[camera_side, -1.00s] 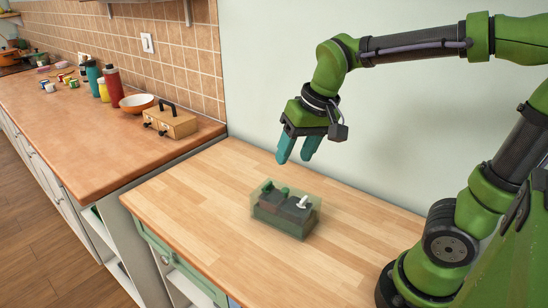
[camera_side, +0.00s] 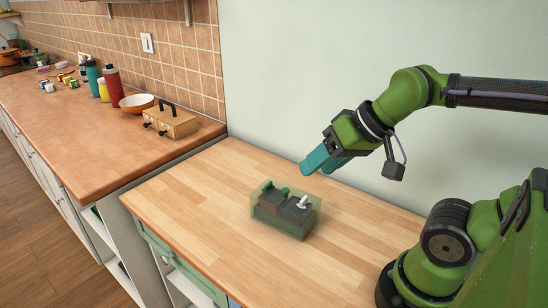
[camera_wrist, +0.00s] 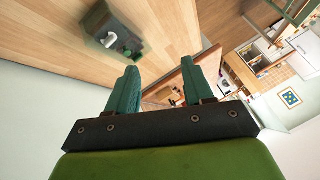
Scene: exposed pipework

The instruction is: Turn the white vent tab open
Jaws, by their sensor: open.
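The white vent tab (camera_side: 303,201) sits on top of a small dark block with a translucent green casing (camera_side: 285,222), which stands on the wooden worktop. The tab also shows in the wrist view (camera_wrist: 109,40), at the upper left on the dark block (camera_wrist: 122,30). My gripper (camera_side: 322,162) is above and behind the block, apart from it, tilted with its teal fingers pointing down to the left. In the wrist view my gripper (camera_wrist: 160,88) is open, with nothing between its two fingers. The exact angle of the tab is too small to tell.
The wooden worktop (camera_side: 215,195) is clear around the block. A wall (camera_side: 330,80) rises behind it. To the left, a counter (camera_side: 95,130) holds a wooden box (camera_side: 170,122), a bowl (camera_side: 137,103) and several bottles.

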